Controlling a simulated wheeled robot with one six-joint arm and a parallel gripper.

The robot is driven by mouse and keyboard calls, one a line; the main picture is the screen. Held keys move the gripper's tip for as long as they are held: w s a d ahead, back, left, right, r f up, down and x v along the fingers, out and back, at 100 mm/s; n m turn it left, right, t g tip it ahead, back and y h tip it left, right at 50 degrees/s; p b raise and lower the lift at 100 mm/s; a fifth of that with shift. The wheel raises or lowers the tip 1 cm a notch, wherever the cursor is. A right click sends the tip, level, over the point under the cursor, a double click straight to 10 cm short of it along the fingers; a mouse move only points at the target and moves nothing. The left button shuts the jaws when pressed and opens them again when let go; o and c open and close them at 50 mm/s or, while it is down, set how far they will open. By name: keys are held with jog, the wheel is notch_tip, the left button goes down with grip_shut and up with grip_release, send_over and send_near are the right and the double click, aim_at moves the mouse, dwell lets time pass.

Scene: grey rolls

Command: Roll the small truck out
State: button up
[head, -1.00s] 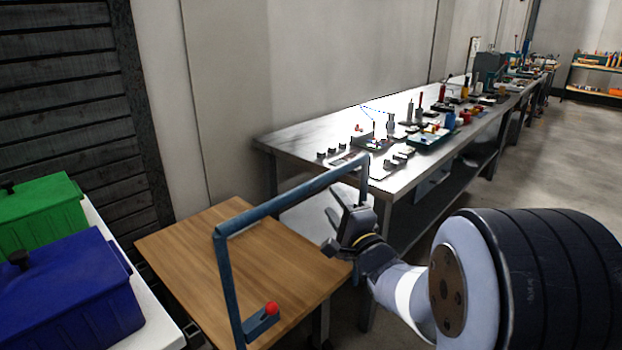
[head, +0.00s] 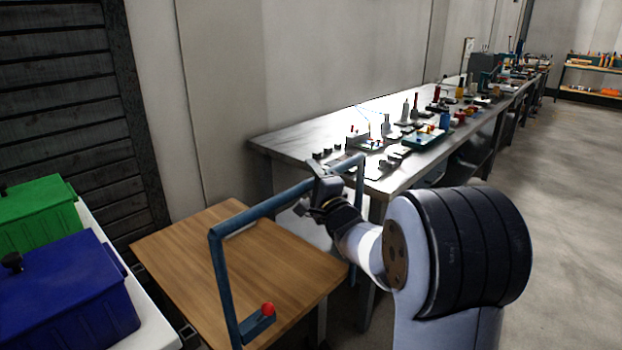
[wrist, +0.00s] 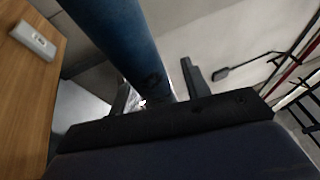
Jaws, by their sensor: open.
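The small truck has a wooden deck (head: 195,255) and a blue tubular handle (head: 262,213) that rises from its near side and crosses over it. It stands between the white bench with crates and the metal workbench. My gripper (head: 316,188) is at the far right part of the handle's top bar, overlapping it in the head view. In the wrist view the blue bar (wrist: 122,42) runs down toward the space between my open fingers (wrist: 160,92). I cannot tell whether they touch it. The wooden deck edge (wrist: 22,85) shows at the left there.
Green (head: 35,215) and blue crates (head: 65,295) sit on a white surface (head: 150,325) close to the truck's left. A long metal workbench (head: 290,145) with many tools stands behind and right. A red knob (head: 268,309) sits on a low blue bracket. Floor is open at right (head: 570,200).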

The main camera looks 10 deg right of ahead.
jog(key=shift+c, duration=0.2)
grip_shut()
dwell(0.4)
